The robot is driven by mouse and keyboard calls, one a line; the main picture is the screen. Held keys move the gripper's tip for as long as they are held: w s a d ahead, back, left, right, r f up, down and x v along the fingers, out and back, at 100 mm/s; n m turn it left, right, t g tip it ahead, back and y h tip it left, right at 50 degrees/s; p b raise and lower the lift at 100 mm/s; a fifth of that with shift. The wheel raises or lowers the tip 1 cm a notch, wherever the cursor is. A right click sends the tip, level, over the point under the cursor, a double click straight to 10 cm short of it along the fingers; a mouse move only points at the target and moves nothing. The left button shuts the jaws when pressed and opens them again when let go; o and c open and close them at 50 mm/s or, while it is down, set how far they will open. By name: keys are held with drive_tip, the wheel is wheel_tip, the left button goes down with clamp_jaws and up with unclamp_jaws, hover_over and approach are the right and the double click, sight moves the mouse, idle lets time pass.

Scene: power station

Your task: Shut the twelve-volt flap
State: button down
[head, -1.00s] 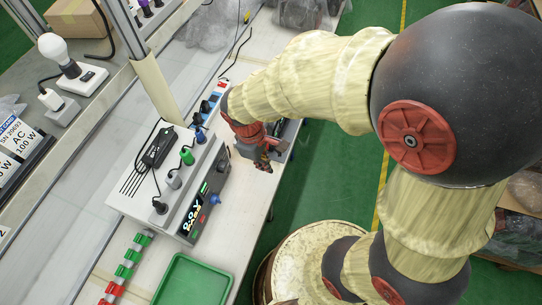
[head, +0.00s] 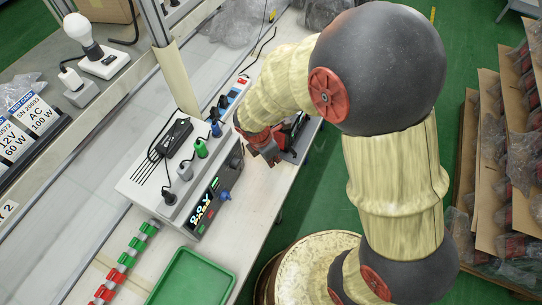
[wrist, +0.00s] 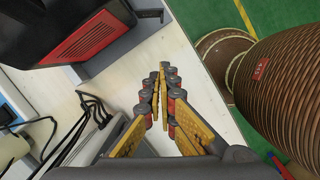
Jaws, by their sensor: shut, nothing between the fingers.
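A black and red unit, seemingly the power station (head: 297,130), stands on the white bench and is mostly hidden behind my arm in the head view. In the wrist view the black unit (wrist: 60,25) fills the upper left, with a red slotted vent and a grey plate at its foot. I cannot make out the twelve-volt flap in either view, nor whether it is open. My gripper (head: 270,160) is beside the unit, over the bench near its edge. In the wrist view my gripper's fingers (wrist: 161,80) are shut and empty, apart from the unit.
A grey supply box (head: 150,185) with plugs and a lit display stands to the left of my gripper. A green tray (head: 190,278) and a power strip (head: 232,95) are on the bench. Black cables (wrist: 85,105) lie at left in the wrist view. Cartons (head: 490,160) stand at right.

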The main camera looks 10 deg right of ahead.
drive_tip(key=b+x, duration=0.1)
drive_tip(key=x, duration=0.3)
drive_tip(key=shift+w+d+r+b, duration=0.1)
drive_tip(key=shift+w+d+b, duration=0.15)
drive_tip(key=shift+d, duration=0.3)
drive_tip(key=shift+w+d+r+b, duration=0.15)
drive_tip(key=shift+w+d, duration=0.1)
drive_tip(key=shift+d, duration=0.3)
drive_tip(key=shift+w+d, duration=0.25)
drive_tip(key=shift+d, duration=0.45)
